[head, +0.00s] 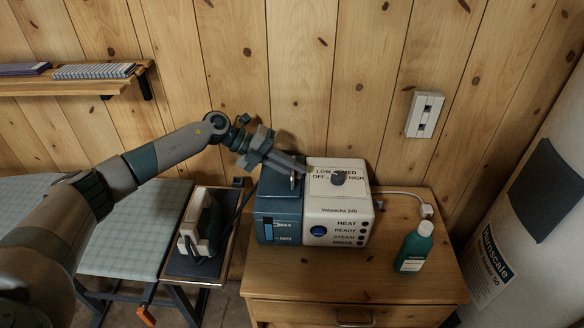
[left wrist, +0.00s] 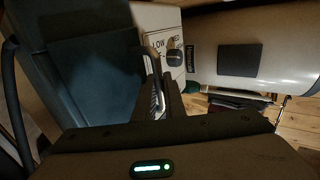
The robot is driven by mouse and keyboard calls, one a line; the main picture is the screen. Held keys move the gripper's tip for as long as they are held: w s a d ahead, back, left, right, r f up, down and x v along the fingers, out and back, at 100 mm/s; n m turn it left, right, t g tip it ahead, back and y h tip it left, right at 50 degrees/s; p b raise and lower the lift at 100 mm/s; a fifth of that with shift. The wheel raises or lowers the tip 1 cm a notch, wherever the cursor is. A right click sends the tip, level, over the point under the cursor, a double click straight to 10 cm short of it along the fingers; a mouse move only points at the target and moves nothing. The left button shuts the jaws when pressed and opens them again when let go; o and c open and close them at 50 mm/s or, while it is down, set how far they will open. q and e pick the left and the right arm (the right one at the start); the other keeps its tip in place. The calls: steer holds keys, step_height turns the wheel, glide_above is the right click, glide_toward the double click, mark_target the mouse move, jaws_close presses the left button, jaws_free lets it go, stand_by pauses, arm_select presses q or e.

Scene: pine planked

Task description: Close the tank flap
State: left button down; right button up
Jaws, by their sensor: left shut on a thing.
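The steam station has a blue water tank (head: 277,222) on its left and a white body (head: 335,215) on its right. The tank flap (left wrist: 95,75) seems to be the flat dark teal panel in the left wrist view; its angle is hard to tell. My left gripper (head: 296,171) reaches over the tank's top from the back left. In the left wrist view its fingers (left wrist: 162,98) are shut at the panel's right edge, on a thin pale piece that seems part of the flap. The fingers hide most of this piece. My right gripper is out of view.
A control knob (head: 338,178) stands on the white body, close right of the fingers. A green bottle (head: 414,248) stands on the wooden cabinet (head: 400,290). An iron (head: 202,225) rests at the left by the ironing board (head: 135,235). A white cylinder (head: 530,220) stands at right.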

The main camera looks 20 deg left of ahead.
arm_select(q)
steer(key=shift+f, duration=0.25)
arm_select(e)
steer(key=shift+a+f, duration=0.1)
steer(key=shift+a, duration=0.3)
arm_select(q)
steer(key=c, duration=2.1)
jaws_free()
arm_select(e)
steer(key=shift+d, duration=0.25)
arm_select(q)
steer(key=shift+a, duration=0.1)
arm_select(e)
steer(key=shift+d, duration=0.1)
